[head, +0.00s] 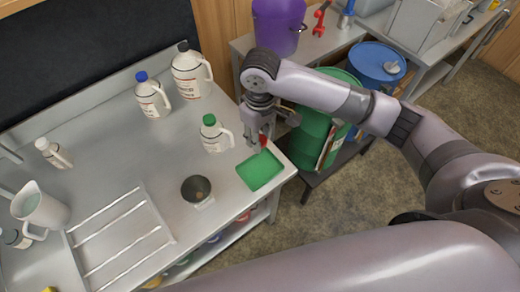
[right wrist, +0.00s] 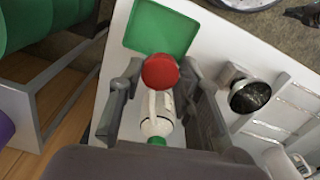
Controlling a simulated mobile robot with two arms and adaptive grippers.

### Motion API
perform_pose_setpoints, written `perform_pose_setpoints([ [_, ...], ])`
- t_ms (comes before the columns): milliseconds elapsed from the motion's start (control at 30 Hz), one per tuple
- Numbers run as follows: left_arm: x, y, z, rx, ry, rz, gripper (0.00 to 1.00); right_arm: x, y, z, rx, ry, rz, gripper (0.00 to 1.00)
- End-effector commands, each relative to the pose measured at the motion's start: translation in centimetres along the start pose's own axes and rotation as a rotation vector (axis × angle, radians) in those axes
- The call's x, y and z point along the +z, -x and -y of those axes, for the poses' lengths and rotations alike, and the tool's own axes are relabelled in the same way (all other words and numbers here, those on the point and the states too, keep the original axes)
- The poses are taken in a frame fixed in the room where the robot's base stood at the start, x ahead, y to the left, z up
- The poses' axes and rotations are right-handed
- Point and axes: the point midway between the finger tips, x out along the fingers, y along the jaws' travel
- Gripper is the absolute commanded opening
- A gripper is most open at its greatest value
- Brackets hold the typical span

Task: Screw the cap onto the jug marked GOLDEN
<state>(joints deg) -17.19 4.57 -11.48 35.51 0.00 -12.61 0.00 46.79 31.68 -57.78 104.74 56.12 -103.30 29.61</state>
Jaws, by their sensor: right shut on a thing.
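My right gripper (head: 262,140) is shut on a red cap (head: 263,141) and holds it above the counter, just right of a white jug with a green cap (head: 216,138). In the right wrist view the red cap (right wrist: 160,71) sits between the fingers, and the green-capped jug (right wrist: 158,118) shows beyond it. A blue-capped jug (head: 152,99) and a larger black-capped jug (head: 190,76) stand behind. A small white bottle (head: 55,154) at the left appears tilted. I cannot read GOLDEN on any label. My left gripper is out of view.
A green mat (head: 260,170) lies at the counter's right edge below my right gripper. A pale pitcher (head: 40,208) stands at left. Green (head: 315,135) and blue (head: 376,64) drums stand beyond the counter.

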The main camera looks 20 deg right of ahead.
Motion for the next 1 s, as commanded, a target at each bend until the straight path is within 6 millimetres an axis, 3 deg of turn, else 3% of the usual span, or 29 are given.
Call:
perform_pose_setpoints([
  [100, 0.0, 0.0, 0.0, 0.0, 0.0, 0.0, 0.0, -0.1, 2.1, 0.0, 0.0, 0.001, -0.003, 0.23],
  [233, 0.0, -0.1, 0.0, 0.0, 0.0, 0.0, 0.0, -0.1, 3.4, 0.0, -0.001, 0.001, -0.001, 0.23],
  [767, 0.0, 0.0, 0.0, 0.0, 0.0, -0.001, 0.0, 0.2, 4.1, -0.1, -0.001, -0.009, -0.001, 0.23],
  [867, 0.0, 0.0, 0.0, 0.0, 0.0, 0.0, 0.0, 1.3, 5.1, -0.5, -0.001, -0.072, -0.008, 0.23],
  [1000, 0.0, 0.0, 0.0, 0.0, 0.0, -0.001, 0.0, 4.5, 7.3, -1.0, -0.004, -0.243, -0.015, 0.23],
])
